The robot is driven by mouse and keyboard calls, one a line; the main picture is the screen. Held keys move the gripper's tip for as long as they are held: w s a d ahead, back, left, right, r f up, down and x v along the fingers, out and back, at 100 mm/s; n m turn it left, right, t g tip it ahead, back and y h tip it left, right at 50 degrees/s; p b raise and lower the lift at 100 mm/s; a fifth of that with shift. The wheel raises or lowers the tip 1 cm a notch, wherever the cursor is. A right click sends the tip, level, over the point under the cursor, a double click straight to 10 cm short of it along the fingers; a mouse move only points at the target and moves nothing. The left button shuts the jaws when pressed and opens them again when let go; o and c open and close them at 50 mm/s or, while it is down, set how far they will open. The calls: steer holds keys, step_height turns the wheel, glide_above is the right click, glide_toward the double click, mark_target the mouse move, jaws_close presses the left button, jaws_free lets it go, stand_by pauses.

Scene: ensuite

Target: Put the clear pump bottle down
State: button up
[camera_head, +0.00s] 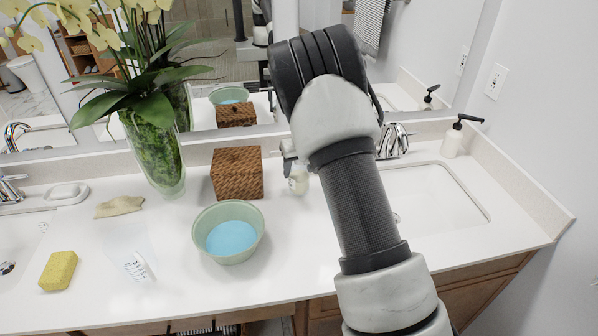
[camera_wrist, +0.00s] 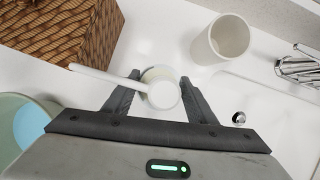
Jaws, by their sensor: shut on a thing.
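The clear pump bottle shows in the wrist view as a pale round top with a long white nozzle (camera_wrist: 162,92) pointing left. My gripper (camera_wrist: 161,82) has one finger on each side of it and is shut on it. In the head view the bottle (camera_head: 299,183) looks upright just right of the wicker box, low over the counter (camera_head: 330,285). My gripper (camera_head: 290,158) is mostly hidden there behind my arm. I cannot tell whether the bottle's base touches the counter.
The wicker box (camera_head: 237,174) stands close on the left, with a green bowl of blue liquid (camera_head: 228,232) in front. A white cup (camera_wrist: 220,40) stands behind right of the bottle. A sink (camera_head: 440,195) and white soap dispenser (camera_head: 453,142) are right. The front counter is partly clear.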

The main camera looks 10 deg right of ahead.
steer(key=shift+f, duration=0.4)
steer(key=shift+f, duration=0.2)
steer(key=o, duration=1.3)
steer(key=shift+o, duration=0.2)
